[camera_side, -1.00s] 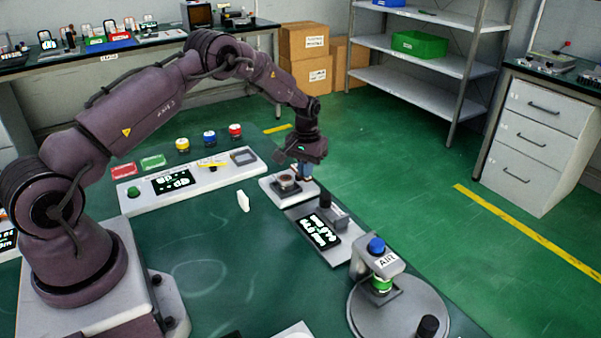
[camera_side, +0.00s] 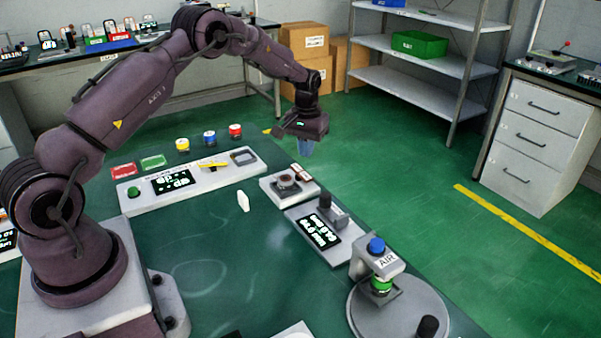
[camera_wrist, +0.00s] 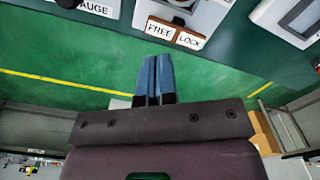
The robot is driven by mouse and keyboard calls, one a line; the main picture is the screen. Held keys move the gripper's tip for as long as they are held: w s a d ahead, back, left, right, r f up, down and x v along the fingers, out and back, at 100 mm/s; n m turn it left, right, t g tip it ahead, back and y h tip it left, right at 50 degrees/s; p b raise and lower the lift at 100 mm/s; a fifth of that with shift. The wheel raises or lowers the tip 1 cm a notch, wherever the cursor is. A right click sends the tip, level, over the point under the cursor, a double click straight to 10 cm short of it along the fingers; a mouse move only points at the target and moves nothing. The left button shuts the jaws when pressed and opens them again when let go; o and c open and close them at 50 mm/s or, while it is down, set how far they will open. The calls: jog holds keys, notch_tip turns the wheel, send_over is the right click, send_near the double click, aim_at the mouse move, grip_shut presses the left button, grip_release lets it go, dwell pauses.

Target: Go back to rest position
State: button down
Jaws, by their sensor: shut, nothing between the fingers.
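My gripper (camera_side: 304,147) is raised in the side view, above and behind the small grey base with a round dark knob (camera_side: 286,182), and apart from it. In the wrist view my gripper's two blue fingers (camera_wrist: 154,70) lie side by side with nothing between them. Beyond the fingertips, the wrist view shows a brown block with FREE and LOCK labels (camera_wrist: 175,32) on the edge of a light base. The fingers do not touch it.
A grey panel with a display and lever (camera_side: 318,232) and an AIR unit with a blue top (camera_side: 377,246) stand along the bench's right side. A long panel (camera_side: 200,182) lies at the back. The air around my gripper is clear.

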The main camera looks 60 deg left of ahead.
jog(key=shift+r, duration=0.35)
jog(key=shift+s+f, duration=0.15)
jog(key=shift+f, duration=0.05)
jog(key=s, duration=0.2)
jog(key=s+d, duration=0.1)
jog(key=shift+d+f+g, duration=0.1)
jog(key=shift+f+g, duration=0.2)
jog(key=shift+g, duration=0.1)
jog(key=s+d+r+m+t, duration=0.3)
jog(key=s+d+r, duration=0.5)
jog(key=s+r, duration=0.4)
jog(key=s+d+r+m+t, duration=0.3)
jog(key=s+d+r, duration=0.6)
jog(key=s+r, duration=0.3)
jog(key=s, duration=0.3)
jog(key=shift+d+r, duration=0.25)
jog(key=shift+r, duration=0.15)
